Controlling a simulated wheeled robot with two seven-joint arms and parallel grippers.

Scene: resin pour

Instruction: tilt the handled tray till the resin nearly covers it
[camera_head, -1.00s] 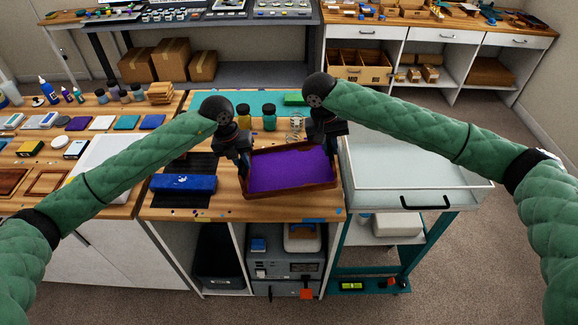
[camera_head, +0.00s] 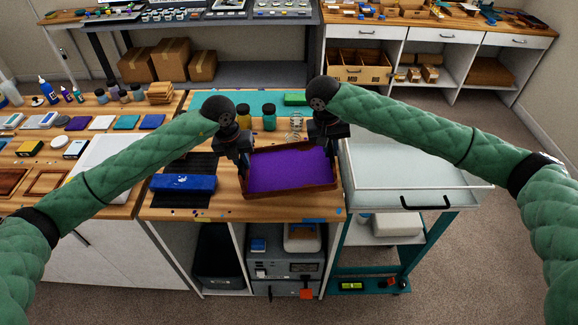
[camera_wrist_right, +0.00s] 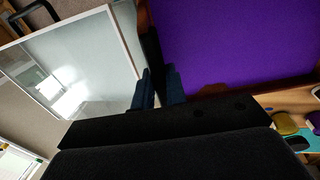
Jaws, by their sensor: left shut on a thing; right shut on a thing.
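The handled tray (camera_head: 290,194) is a brown wooden-rimmed tray at the front of the wooden bench in the head view. Purple resin (camera_head: 288,171) covers nearly all of its visible floor. My left gripper (camera_head: 244,163) is shut on the tray's left end. My right gripper (camera_head: 329,146) is shut on its right end. In the right wrist view, the right fingers (camera_wrist_right: 158,88) close at the brown tray edge beside the purple resin (camera_wrist_right: 235,40). The handles are mostly hidden by the grippers. I cannot tell whether the tray touches the bench.
A blue case (camera_head: 183,184) lies left of the tray. Dark-capped jars (camera_head: 269,120) and a metal coil (camera_head: 296,123) stand behind it. A pale-topped cart (camera_head: 405,178) adjoins the bench on the right. The bench's front edge is close to the tray.

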